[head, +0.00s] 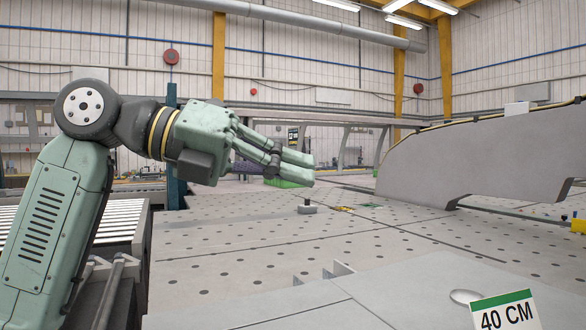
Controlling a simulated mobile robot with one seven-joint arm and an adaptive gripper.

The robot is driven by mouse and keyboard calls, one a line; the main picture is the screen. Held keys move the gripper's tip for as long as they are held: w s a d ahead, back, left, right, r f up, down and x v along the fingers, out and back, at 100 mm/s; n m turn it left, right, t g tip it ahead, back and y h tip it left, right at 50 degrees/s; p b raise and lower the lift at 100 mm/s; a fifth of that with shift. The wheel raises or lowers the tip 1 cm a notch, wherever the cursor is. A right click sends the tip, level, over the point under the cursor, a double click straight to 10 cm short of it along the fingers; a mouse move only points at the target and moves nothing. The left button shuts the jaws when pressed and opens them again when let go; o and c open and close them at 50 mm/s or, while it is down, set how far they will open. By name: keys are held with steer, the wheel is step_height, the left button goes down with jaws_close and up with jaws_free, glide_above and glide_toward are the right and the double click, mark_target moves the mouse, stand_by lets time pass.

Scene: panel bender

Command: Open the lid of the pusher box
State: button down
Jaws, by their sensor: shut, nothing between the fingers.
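My gripper (308,168) is in the upper middle of the head view, at the end of my green arm. It points right, and its fingers are together with nothing between them. It is in the air above the perforated table (240,265). I cannot make out a clear pusher box or its lid. A green object (288,184) shows partly behind the fingertips, mostly hidden. A small grey block with a dark knob (307,206) sits on the table below and beyond the gripper. I cannot tell whether either belongs to the pusher box.
A large grey machine panel (480,155) stands at the right above the table. A "40 CM" sign (505,312) is at the front right, near a round disc (467,297). A small bracket (338,270) stands near the front. A roller conveyor (120,222) is at the left. The middle table is mostly clear.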

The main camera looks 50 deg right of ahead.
steer(key=c, duration=2.3)
jaws_free()
steer(key=o, duration=0.6)
steer(key=v, duration=1.2)
steer(key=shift+f, duration=0.1)
steer(key=shift+c, duration=0.4)
